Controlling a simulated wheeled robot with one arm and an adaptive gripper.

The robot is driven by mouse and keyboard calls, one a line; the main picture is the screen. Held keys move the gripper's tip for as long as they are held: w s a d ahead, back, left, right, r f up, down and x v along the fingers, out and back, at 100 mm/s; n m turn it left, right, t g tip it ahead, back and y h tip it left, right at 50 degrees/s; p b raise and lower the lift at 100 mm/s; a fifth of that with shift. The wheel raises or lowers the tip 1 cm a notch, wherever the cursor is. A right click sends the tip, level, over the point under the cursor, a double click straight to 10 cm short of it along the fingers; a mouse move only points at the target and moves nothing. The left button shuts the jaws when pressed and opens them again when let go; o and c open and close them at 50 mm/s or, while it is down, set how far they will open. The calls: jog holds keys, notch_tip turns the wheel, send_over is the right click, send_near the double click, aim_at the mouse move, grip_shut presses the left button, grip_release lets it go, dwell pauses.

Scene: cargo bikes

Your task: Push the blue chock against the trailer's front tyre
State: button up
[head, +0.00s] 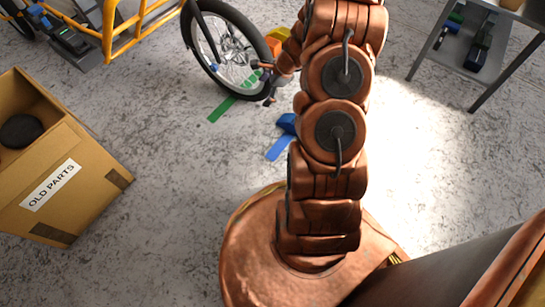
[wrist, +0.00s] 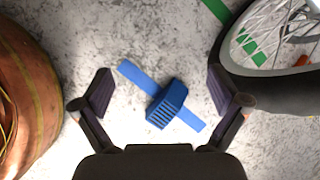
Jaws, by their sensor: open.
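The blue chock (head: 287,123) is a ribbed wedge on the floor, partly hidden by my arm in the head view. In the wrist view the chock (wrist: 168,103) sits across a flat blue strip (wrist: 136,75). The front tyre (head: 257,93) of a spoked wheel is up and left of the chock in the head view; in the wrist view the tyre (wrist: 270,96) is at the right, with bare floor between it and the chock. My gripper (head: 266,84) is beside the wheel. Its fingers (wrist: 158,74) are wide apart and empty, with the chock between them in the picture.
A green strip (head: 221,109) lies under the wheel. Orange and yellow pieces (head: 275,42) are behind it. An OLD PARTS box (head: 105,165) stands at the left, a grey metal shelf (head: 475,50) at the upper right. The yellow frame (head: 140,18) is above. Floor left of the chock is clear.

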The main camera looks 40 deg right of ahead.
jog(key=s+a+r+n+g, duration=0.2)
jog(key=s+a+r+n, duration=0.35)
jog(key=a+r, duration=0.35)
jog(key=s+a+r+n+g, duration=0.2)
jog(key=s+a+r+n, duration=0.2)
jog(key=a+r+n, duration=0.5)
jog(key=s+a+r+n+g+h, duration=0.1)
jog(key=s+r+n, duration=0.1)
jog(key=s, duration=0.6)
jog(key=s+a+r+n+g+h, duration=0.1)
jog(key=s+n, duration=0.3)
jog(key=s, duration=0.4)
jog(key=s+a+r+n+g+h, duration=0.1)
jog(key=s+a+r+n+h, duration=0.1)
jog(key=s, duration=0.6)
jog(key=shift+a+r+n+g, duration=0.3)
jog(key=shift+a+r+n, duration=0.05)
jog(key=shift+r+n, duration=0.45)
notch_tip(320, 180, up, 41)
jog(key=t+p, duration=0.1)
jog(key=p, duration=3.8)
jog(key=shift+w+t, duration=0.15)
jog(key=shift+t, duration=0.15)
